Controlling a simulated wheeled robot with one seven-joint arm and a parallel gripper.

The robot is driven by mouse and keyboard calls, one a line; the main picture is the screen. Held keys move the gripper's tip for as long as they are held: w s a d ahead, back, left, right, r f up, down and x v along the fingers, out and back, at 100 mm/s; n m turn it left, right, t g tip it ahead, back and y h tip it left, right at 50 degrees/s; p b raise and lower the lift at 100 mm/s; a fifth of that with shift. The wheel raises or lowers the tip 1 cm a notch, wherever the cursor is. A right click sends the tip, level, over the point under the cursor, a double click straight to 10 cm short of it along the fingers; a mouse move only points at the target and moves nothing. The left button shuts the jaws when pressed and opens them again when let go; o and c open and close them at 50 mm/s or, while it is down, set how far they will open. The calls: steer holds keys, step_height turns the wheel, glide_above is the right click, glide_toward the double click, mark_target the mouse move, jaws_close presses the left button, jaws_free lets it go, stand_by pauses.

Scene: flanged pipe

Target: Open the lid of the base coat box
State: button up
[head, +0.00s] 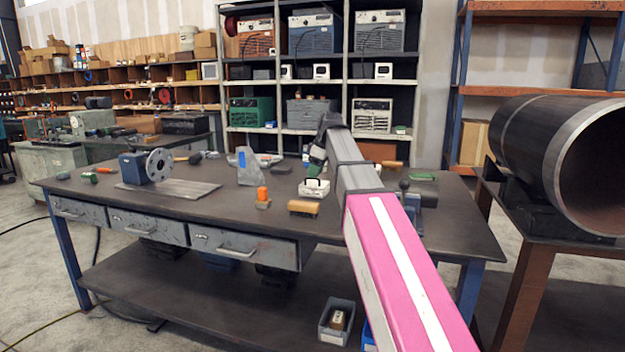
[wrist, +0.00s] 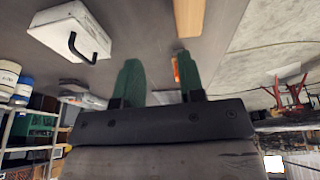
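A small white box (head: 314,188) with a dark handle sits on the workbench, right of the middle. It looks closed, and I cannot read a label to tell if it is the base coat box. The white box (wrist: 68,30) also shows in the wrist view at the upper left, with its curved black handle. My gripper (head: 316,162) is above and just behind the box in the head view. In the wrist view my gripper (wrist: 157,62) has its two green fingers apart with nothing between them. It is clear of the box.
A wooden block (head: 303,208) lies in front of the box, with an orange-topped item (head: 263,196) to its left. A grey stand (head: 248,166) and a blue flanged machine (head: 147,166) stand further left. A large pipe (head: 545,150) is at the right.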

steer(key=w+a+r+h, duration=0.1)
steer(key=w+r+h, duration=0.3)
steer(key=w, duration=1)
steer(key=f, duration=0.3)
steer(key=w+f, duration=0.1)
steer(key=f, duration=0.3)
steer(key=w+d+f, duration=0.1)
steer(key=f, duration=0.2)
steer(key=shift+f, duration=0.15)
jaws_close()
